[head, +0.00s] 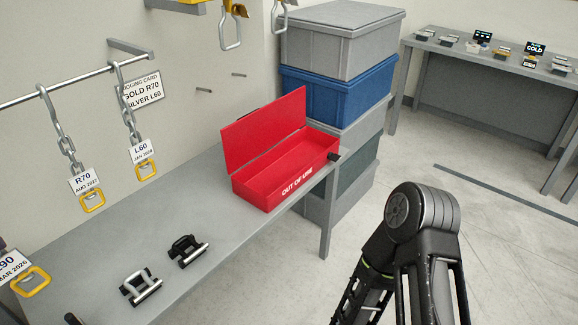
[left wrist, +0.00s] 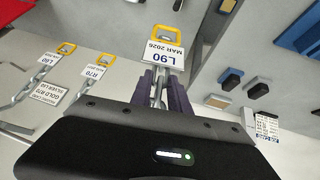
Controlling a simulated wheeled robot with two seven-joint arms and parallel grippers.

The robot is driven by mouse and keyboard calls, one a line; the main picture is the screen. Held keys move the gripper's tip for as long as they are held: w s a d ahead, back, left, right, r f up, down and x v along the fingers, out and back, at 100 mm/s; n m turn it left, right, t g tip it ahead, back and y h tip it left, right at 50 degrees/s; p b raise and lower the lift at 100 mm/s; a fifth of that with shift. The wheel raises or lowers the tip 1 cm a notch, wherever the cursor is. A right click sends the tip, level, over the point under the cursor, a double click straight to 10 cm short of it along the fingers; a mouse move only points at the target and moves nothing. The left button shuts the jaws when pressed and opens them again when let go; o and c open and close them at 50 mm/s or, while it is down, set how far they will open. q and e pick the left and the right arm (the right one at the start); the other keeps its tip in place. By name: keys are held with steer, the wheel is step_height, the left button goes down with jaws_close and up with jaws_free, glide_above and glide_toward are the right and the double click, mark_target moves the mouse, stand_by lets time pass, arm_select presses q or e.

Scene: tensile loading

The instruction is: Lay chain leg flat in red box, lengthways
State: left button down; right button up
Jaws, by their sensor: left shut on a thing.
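My left gripper (left wrist: 163,98) is shut on the upper part of a chain leg (left wrist: 160,82) with a white tag reading L90, MAR 2026 and a yellow end link (left wrist: 172,33). In the head view only its tag and yellow link (head: 31,282) show, at the lower left edge; the gripper is almost wholly out of that view. The red box (head: 310,174), marked OUT OF USE, sits at the far end of the grey bench with its lid raised and its inside empty. The held chain is well apart from it. My right gripper is out of view.
Chain legs tagged R70 (head: 82,181) and L60 (head: 140,152) hang from a wall rail (head: 75,87). Two small clamp-like fittings (head: 141,287) (head: 187,251) lie on the bench (head: 115,240). Stacked crates (head: 335,90) stand behind the box. The bench between fittings and box is clear.

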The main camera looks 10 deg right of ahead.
arm_select(q)
steer(key=shift+w+r, duration=0.1)
stand_by(0.4)
steer(key=w+d+f+m+h, duration=0.2)
steer(key=w+d+f+m, duration=0.2)
steer(key=d+f, duration=0.4)
steer(key=w+d+f+m+h, duration=0.2)
steer(key=w+d+f, duration=0.4)
steer(key=d+f, duration=0.3)
steer(key=d+m, duration=0.1)
steer(key=d, duration=0.2)
steer(key=shift+w+f+m, duration=0.25)
steer(key=shift+m, duration=0.15)
